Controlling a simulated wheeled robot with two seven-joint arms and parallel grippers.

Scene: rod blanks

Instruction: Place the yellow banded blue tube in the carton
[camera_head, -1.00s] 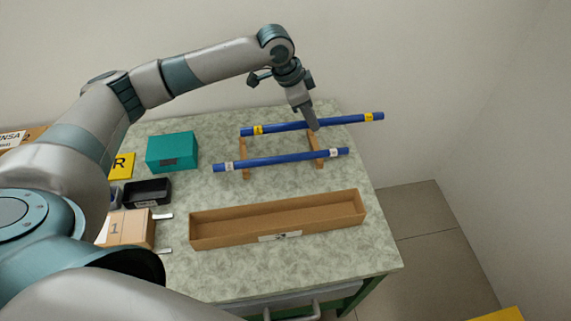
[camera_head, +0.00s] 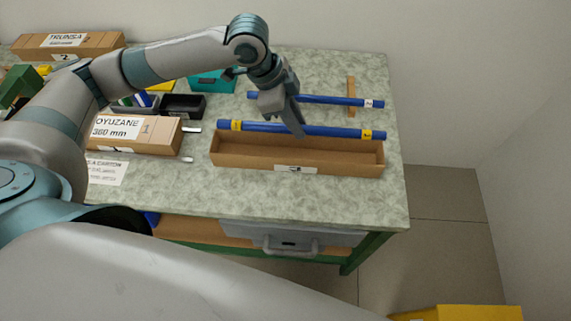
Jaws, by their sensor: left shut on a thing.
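The blue tube with yellow bands (camera_head: 335,131) is held level by my left gripper (camera_head: 297,130), which is shut on it near its middle. The tube lies along and over the back wall of the open carton (camera_head: 300,163), with a yellow band near each end. I cannot tell its exact height above the carton. The carton is long, brown and looks empty inside, with a white label on its front. The second blue tube, with white bands (camera_head: 330,100), lies behind on the wooden rack (camera_head: 351,96). My right gripper is out of view.
Left of the carton are a labelled cardboard box (camera_head: 130,133), a black tray (camera_head: 183,106) and a teal box (camera_head: 212,82). Another long labelled box (camera_head: 70,46) lies at the back left. The table in front of the carton is clear. A yellow object (camera_head: 445,313) is at the lower right.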

